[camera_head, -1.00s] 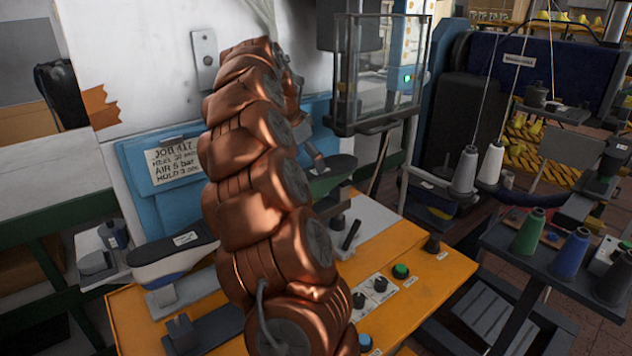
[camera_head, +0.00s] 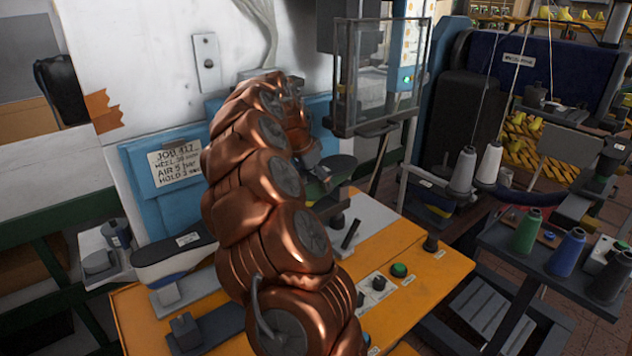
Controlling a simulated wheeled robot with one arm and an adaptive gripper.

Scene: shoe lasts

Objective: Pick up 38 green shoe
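A green shoe last with a dark sole (camera_head: 338,164) sits upside down on the machine, just right of my copper arm. Its left part is hidden behind my arm, and I cannot read a number on it. My gripper (camera_head: 316,169) shows only as a small grey part at the arm's far end, close beside or over this last. Its fingers are hidden, so I cannot tell whether it is open or touching the last. Another shoe last, pale with a dark sole and a small label (camera_head: 178,250), sits on a stand left of my arm.
The orange machine table (camera_head: 420,285) carries knobs and buttons below the lasts. A clear guard box (camera_head: 380,75) hangs behind right. A blue panel with a job note (camera_head: 175,163) stands behind. Thread spools (camera_head: 567,254) stand on a dark table at right.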

